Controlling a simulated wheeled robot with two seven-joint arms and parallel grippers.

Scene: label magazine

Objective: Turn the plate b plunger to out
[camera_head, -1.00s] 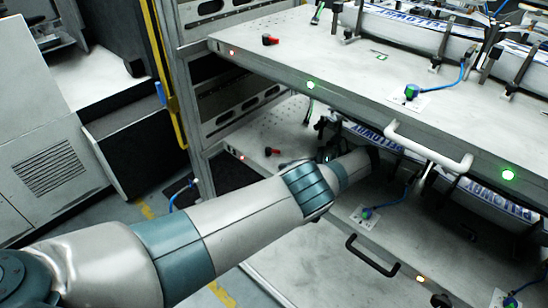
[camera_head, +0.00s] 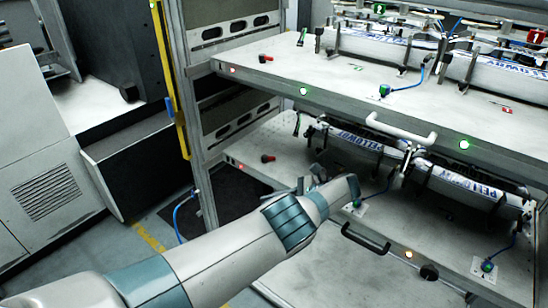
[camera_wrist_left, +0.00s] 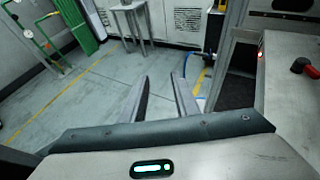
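Two red-and-black knobs, which look like plungers, stand at the left ends of two stacked plates: one on the upper plate (camera_head: 265,58) and one on the lower plate (camera_head: 267,157). I cannot read which is plate b. One red-and-black knob also shows at the right of the left wrist view (camera_wrist_left: 304,67). My left gripper (camera_wrist_left: 160,82) is open and empty, its two fingers apart and pointing over the floor, left of that knob. In the head view it is partly hidden behind my wrist, to the right of the lower knob. My right gripper is not in view.
A white handle (camera_head: 400,130) sits on the upper plate's front edge and a black handle (camera_head: 365,238) on the lower one. Labelled rolls, clamps and blue cables occupy the plates farther right. Floor is open in the wrist view.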

